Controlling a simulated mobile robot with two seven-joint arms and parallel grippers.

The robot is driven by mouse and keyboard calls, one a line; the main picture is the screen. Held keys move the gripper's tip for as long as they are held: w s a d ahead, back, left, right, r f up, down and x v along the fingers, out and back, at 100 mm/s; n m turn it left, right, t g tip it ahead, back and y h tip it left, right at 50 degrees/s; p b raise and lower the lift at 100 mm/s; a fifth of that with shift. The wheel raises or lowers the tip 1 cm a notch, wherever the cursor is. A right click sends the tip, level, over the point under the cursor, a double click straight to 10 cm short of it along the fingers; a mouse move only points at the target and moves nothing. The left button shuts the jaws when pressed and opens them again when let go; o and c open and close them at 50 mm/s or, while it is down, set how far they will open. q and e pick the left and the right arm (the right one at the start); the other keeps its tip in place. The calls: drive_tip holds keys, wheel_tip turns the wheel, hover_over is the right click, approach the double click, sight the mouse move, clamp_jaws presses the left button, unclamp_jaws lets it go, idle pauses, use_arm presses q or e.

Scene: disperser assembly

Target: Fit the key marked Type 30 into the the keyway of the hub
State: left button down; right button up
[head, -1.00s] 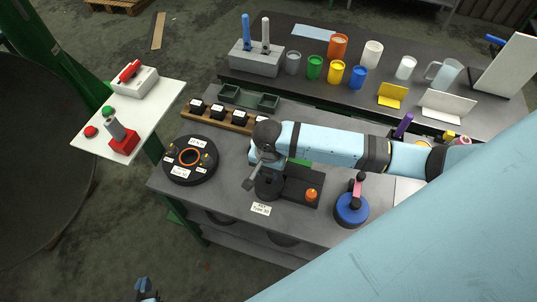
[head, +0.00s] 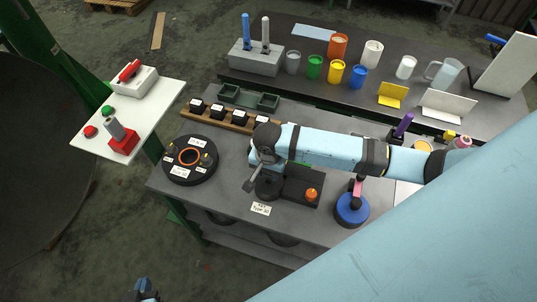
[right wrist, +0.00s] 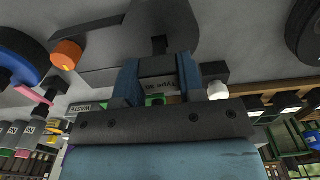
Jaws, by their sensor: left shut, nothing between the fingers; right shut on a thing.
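My right gripper (head: 262,165) is over the dark round hub (head: 269,188) on the bench. In the right wrist view its two blue fingers (right wrist: 158,66) are shut on a small dark grey key (right wrist: 158,84) marked Type 30. The key's far end points at the dark hub (right wrist: 165,20), close to it. The keyway and any contact are too hard to make out. In the head view the gripper hides part of the hub, and I cannot make out the key. My left gripper (head: 146,287) is shut and empty, low at the bottom edge, away from the bench.
The hub stands by a dark base with an orange knob (head: 311,194). A Type 30 label card (head: 261,208) lies in front. A round black disc with an orange ring (head: 190,176) is left, a blue round tool (head: 351,212) right, a wooden rack (head: 228,123) behind.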

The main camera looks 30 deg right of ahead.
sight(268, 182)
drive_tip(key=shift+f+b, duration=0.4)
drive_tip(key=shift+f, duration=1.4)
drive_tip(key=o, duration=1.1)
drive_tip(key=shift+o, duration=0.2)
drive_tip(key=shift+r, duration=0.3)
wheel_tip(268, 182, up, 12)
drive_tip(key=shift+f+b, duration=0.1)
drive_tip(key=shift+b, duration=0.35)
drive_tip(key=shift+r, duration=0.75)
